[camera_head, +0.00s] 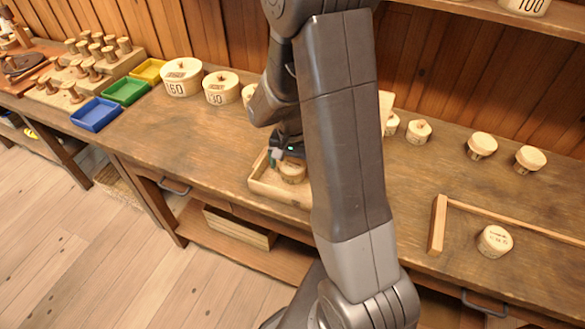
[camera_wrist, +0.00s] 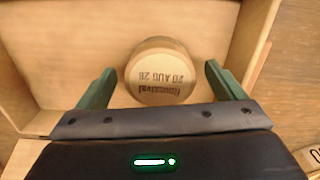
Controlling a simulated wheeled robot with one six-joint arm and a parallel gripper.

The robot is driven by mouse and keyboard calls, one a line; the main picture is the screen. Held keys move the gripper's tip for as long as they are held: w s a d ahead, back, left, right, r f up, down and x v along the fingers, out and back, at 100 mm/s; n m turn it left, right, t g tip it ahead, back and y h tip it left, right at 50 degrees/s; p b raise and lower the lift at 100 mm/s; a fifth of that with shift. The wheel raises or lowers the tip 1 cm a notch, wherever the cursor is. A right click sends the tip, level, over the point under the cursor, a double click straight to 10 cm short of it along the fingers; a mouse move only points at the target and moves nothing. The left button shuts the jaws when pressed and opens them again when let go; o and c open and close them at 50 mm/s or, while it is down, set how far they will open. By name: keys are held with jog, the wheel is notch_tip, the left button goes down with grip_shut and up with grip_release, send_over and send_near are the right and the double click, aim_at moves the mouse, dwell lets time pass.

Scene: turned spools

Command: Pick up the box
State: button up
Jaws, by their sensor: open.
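A small round wooden box (camera_wrist: 160,75) with printed lettering and "20 AUG 26" on its lid sits inside a shallow wooden tray (camera_wrist: 225,12). In the head view the box (camera_head: 292,174) is partly hidden by my gripper (camera_head: 284,154), and the tray (camera_head: 275,193) is partly hidden by my arm. In the wrist view my gripper (camera_wrist: 159,72) is open, with one green finger on each side of the box. Gaps show between the fingers and the box. A similar round box (camera_head: 495,240) stands at the right, inside a wooden corner strip.
Larger numbered round boxes (camera_head: 182,80) stand at the back left. Blue (camera_head: 96,114), green (camera_head: 124,91) and yellow bins lie near spools on a rack. Small lidded pots (camera_head: 482,145) stand at the back right. The bench left of the tray is clear.

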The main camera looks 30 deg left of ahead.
jog(key=shift+f, duration=0.85)
jog(key=c, duration=1.1)
jog(key=shift+o, duration=0.2)
